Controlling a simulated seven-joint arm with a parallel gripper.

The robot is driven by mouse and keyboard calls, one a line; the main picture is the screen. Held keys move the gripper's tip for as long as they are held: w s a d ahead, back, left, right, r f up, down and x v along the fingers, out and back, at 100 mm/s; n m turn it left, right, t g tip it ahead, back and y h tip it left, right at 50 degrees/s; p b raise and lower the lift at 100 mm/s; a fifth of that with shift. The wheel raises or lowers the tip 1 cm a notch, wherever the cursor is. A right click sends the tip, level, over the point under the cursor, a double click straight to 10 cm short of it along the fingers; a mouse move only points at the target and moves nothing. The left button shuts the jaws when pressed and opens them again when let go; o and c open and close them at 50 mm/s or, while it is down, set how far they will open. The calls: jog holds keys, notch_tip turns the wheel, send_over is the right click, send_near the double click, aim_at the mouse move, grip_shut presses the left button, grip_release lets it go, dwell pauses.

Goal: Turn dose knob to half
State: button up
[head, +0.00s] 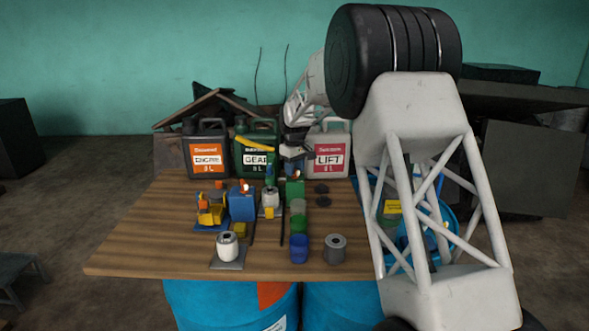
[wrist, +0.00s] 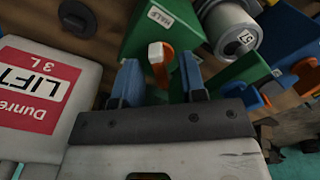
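My gripper (wrist: 160,78) is open in the wrist view, its two blue fingers apart. Between them is the orange knob (wrist: 162,72) with a white end, on a green box (wrist: 160,38). I see gaps on both sides; whether the fingers reach around it in depth I cannot tell. A white label reading "HALF" (wrist: 159,16) is on the box, beyond the knob's white end. In the head view, the green box (head: 294,193) stands towards the back of the table, below my gripper (head: 292,154); the knob is small there.
The "LIFT" can (head: 330,150) stands close behind and right; the "GEAR" can (head: 256,147) is left of it. A blue box (head: 242,205) with an orange part and a grey cylinder (head: 271,198) stand left. The table's front left (head: 150,255) is clear.

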aim_at(296, 170)
jog(key=shift+r, duration=3.9)
jog(key=shift+s+d+r, duration=0.2)
jog(key=shift+s+r, duration=0.1)
jog(key=shift+s, duration=0.1)
jog(key=s+d+r+m, duration=0.2)
jog(key=s+d+r, duration=0.15)
jog(key=s, duration=0.65)
jog(key=s+d+r+m+t, duration=0.1)
jog(key=s+d+r, duration=0.3)
jog(key=s, duration=0.7)
jog(key=s+d+r+m, duration=0.2)
jog(key=s+d, duration=0.3)
jog(key=s, duration=0.5)
jog(key=s+d+f+m, duration=0.1)
jog(key=s+f, duration=0.2)
jog(key=s, duration=0.7)
jog(key=s+d+f+m+t, duration=0.1)
jog(key=s+d+f, duration=0.1)
jog(key=s, duration=0.9)
jog(key=s+d+f+m, duration=0.2)
jog(key=s+f, duration=0.2)
jog(key=s, duration=0.7)
jog(key=shift+d+f+t, duration=0.2)
jog(key=shift+f+t, duration=0.05)
jog(key=shift+t, duration=0.05)
